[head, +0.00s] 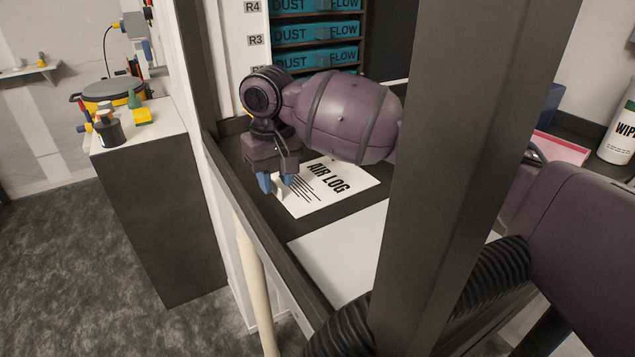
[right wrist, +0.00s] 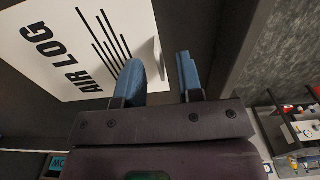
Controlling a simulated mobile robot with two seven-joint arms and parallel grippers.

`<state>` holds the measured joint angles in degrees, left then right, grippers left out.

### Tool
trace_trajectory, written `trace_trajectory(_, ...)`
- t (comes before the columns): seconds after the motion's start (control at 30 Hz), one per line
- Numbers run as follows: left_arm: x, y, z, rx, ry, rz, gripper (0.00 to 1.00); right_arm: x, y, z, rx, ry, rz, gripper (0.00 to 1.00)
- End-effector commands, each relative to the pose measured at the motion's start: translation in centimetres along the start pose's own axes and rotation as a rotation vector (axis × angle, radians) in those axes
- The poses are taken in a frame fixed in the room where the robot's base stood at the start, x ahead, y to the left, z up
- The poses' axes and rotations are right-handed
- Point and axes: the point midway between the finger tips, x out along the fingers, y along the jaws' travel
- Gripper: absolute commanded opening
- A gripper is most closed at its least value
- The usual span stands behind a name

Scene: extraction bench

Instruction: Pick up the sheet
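The sheet (head: 340,198) is white, headed AIR LOG with black lines, and lies on the dark bench top. It also shows in the right wrist view (right wrist: 85,75). My right gripper (head: 275,182) is over the sheet's left edge in the head view, its blue fingers pointing down. In the right wrist view the gripper (right wrist: 160,72) is open with a clear gap. One finger overlaps the sheet and the other is past its edge. A small pale piece at that edge shows between the fingers. I cannot tell whether either finger touches the sheet. My left gripper is not in view.
A raised dark rim (head: 262,232) borders the bench. A blank white panel (head: 340,250) lies nearer. A dark post (head: 455,160) blocks part of the head view. Teal DUST FLOW boxes (head: 315,32) stand behind. A wipes canister (head: 620,140) is at the right.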

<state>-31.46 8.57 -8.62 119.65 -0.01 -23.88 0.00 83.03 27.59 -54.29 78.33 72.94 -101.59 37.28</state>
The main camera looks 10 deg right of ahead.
Motion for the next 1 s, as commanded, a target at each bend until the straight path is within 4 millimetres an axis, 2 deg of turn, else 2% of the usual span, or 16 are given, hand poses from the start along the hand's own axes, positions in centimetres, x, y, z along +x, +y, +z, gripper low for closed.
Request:
trace_trajectory(0.03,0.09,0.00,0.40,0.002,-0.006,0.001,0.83,1.19,0.02,0.01,-0.001,-0.006,-0.001,0.34)
trace_trajectory(0.1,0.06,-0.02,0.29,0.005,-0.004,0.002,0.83,1.77,0.01,0.01,-0.001,-0.004,-0.001,0.34)
trace_trajectory(0.37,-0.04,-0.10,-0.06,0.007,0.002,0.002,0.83,1.75,-0.01,0.02,0.000,0.000,0.000,0.34)
trace_trajectory(0.6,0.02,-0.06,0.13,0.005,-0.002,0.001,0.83,1.75,-0.01,0.02,0.000,0.000,0.000,0.00)
trace_trajectory(1.0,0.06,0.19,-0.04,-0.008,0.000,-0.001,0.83,1.32,-0.02,0.01,0.000,0.001,0.000,0.00)
